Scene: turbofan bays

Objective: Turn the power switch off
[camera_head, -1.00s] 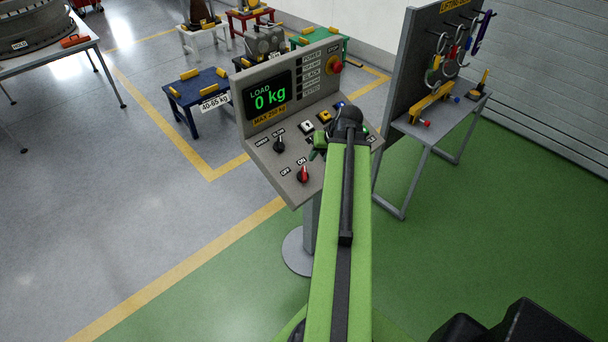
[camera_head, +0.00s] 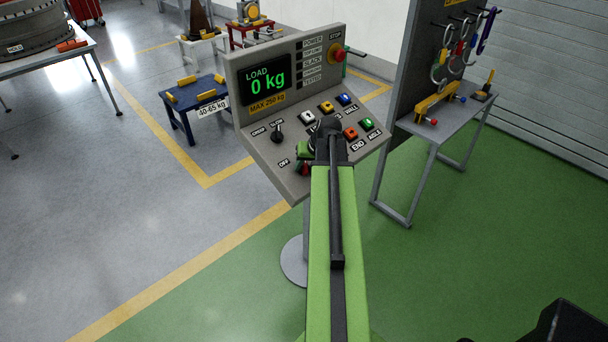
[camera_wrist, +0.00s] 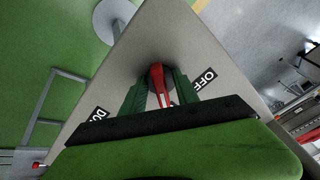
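The power switch is a red rotary knob (camera_wrist: 157,83) on the lower corner of the sloped grey control panel (camera_head: 255,150). In the head view the knob (camera_head: 305,169) is mostly covered by my gripper (camera_head: 304,157). In the wrist view my gripper's two green fingers (camera_wrist: 160,80) stand open on either side of the knob. Whether they touch it is unclear. The knob's white-marked end points down toward my gripper's palm, not at the OFF label (camera_wrist: 206,78). The ON label is hidden.
Close by on the panel are a black knob (camera_head: 277,134), several coloured buttons and a red stop button (camera_head: 336,54). The display (camera_head: 265,81) reads 0 kg. A grey tool table (camera_head: 450,118) stands to the right. The green floor in front is open.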

